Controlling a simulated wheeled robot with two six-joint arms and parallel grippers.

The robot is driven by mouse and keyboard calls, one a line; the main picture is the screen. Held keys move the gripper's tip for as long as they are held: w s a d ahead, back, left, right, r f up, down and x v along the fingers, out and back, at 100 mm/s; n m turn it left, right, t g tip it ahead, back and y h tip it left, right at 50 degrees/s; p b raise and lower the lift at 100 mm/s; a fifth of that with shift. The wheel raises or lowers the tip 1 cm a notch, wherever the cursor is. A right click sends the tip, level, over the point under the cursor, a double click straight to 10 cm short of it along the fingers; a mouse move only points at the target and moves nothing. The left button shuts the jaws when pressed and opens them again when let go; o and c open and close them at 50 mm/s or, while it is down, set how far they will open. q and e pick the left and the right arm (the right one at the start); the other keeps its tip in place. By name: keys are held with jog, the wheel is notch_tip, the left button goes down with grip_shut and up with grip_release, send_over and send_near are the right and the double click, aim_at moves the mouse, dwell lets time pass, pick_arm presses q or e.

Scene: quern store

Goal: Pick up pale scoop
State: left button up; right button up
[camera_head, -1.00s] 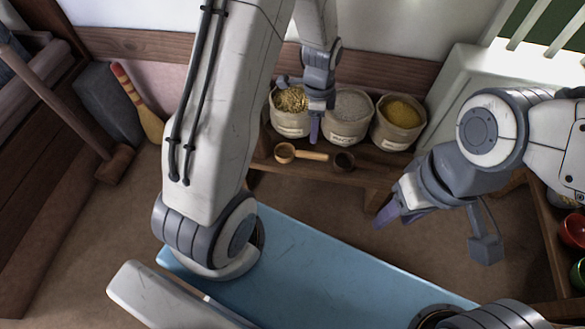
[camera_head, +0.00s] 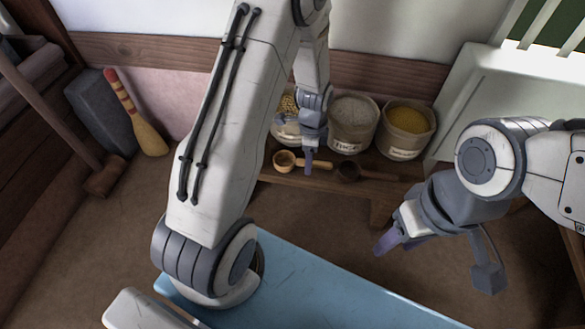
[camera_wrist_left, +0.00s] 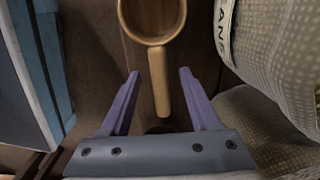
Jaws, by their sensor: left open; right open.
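The pale scoop (camera_head: 284,161), with a round bowl and a light wooden handle, lies on the low wooden shelf. My left gripper (camera_head: 308,168) points down over its handle, with its fingers open. In the left wrist view the scoop's bowl rim (camera_wrist_left: 152,40) is at the top. Its handle (camera_wrist_left: 160,88) runs down between the two open fingers of my left gripper (camera_wrist_left: 159,72), with a gap on each side. I cannot tell the exact height of the fingertips over the shelf. My right gripper (camera_head: 388,242) is open, empty and well away from the scoop.
A dark scoop (camera_head: 348,172) lies just right of the pale one. Behind them stand several sacks, including a grey-filled one (camera_head: 353,125) and a yellow-filled one (camera_head: 405,130). A broom (camera_head: 140,120) leans at the left. The floor (camera_head: 90,250) at the left is clear.

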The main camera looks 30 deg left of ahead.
pick_arm(q)
jog(key=shift+f, duration=0.9)
jog(key=shift+r, duration=0.1)
jog(key=shift+c, duration=0.3)
grip_shut()
jog(key=shift+r, duration=0.1)
